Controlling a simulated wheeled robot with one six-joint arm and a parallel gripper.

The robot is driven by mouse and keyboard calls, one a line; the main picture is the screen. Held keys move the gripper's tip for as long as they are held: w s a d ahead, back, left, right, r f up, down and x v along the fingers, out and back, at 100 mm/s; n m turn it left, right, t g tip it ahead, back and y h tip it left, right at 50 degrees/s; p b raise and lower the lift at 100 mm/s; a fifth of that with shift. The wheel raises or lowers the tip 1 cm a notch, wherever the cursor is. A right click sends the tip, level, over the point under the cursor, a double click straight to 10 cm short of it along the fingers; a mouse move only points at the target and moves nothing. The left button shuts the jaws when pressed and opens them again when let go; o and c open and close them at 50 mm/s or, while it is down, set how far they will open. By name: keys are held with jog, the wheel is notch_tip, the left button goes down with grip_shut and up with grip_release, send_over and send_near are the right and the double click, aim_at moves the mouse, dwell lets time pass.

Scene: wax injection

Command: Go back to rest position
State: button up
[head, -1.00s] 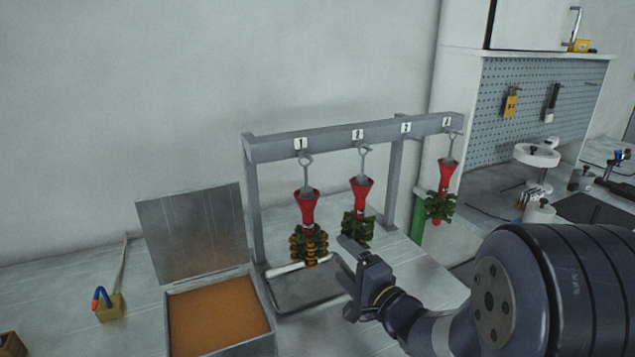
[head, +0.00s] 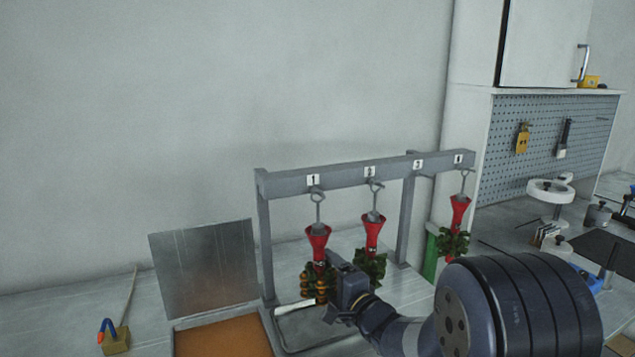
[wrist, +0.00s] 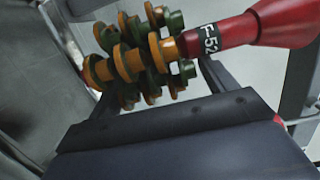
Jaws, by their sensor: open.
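My gripper (head: 340,285) is open in the head view, just right of the tree under number 1 and in front of the tree under number 2. The first tree (head: 317,232) has a red funnel top and orange and green pieces, and it hangs from a hook. In the wrist view this tree (wrist: 135,60), labelled F-52, shows close beyond the open fingers. I cannot tell whether they touch it. A second tree (head: 372,232) with dark green pieces hangs under number 2, its lower part near my gripper. A third such tree (head: 459,215) hangs under number 4.
The grey rack (head: 345,176) stands on the table; nothing hangs under number 3. A metal tray (head: 300,335) lies below. An open-lidded box (head: 205,268) with orange contents stands left. A small block with a tool (head: 116,342) is farther left. A pegboard (head: 550,140) is at right.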

jog(key=shift+s+d, duration=0.2)
jog(key=shift+s, duration=0.3)
jog(key=shift+w, duration=0.1)
